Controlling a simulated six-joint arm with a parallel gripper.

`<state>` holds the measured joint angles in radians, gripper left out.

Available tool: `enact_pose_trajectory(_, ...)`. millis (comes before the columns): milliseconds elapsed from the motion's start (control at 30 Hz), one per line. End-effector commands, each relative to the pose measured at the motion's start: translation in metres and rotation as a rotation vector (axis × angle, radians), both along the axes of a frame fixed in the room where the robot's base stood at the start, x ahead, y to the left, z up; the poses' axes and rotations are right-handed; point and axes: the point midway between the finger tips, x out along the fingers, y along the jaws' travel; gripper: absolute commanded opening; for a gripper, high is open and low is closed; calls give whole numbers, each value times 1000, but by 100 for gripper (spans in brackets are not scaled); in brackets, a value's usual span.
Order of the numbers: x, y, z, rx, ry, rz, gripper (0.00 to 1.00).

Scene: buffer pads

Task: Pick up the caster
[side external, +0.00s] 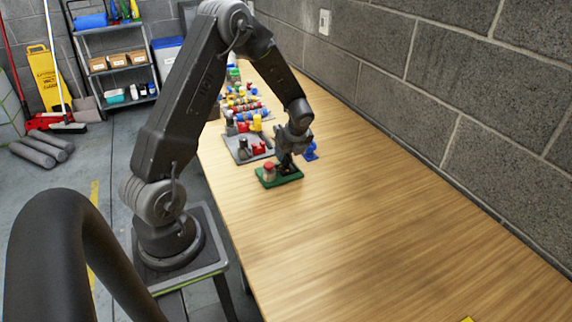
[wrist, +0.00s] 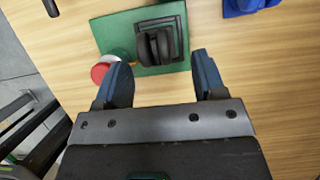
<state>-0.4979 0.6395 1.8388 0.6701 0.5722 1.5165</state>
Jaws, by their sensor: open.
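The caster (wrist: 158,46) is black with a dark wheel. It sits on a green pad (wrist: 118,28) in the wrist view, just ahead of my fingertips. My gripper (wrist: 159,72) is open, with its two blue-grey fingers apart and nothing between them. The caster lies roughly in line with the gap between the fingers. In the side view my gripper (side external: 286,156) is over the green pad (side external: 290,179), and the caster is mostly lost in dark shapes below it.
A red-topped piece (side external: 269,169) stands on the pad beside the caster, close to my left finger in the wrist view (wrist: 101,72). A blue object (side external: 310,152) is right of the pad. A grey tray (side external: 236,152) with several coloured parts lies behind.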

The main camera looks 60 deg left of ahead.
Motion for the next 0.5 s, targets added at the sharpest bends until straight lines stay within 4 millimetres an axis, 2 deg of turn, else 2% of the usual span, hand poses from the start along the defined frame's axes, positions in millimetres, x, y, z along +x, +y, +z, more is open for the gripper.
enact_pose_trajectory(233, -5, 14, -33, -1, 2, 1, 64)
enact_pose_trajectory(500, -5, 17, -38, -1, -1, 1, 64)
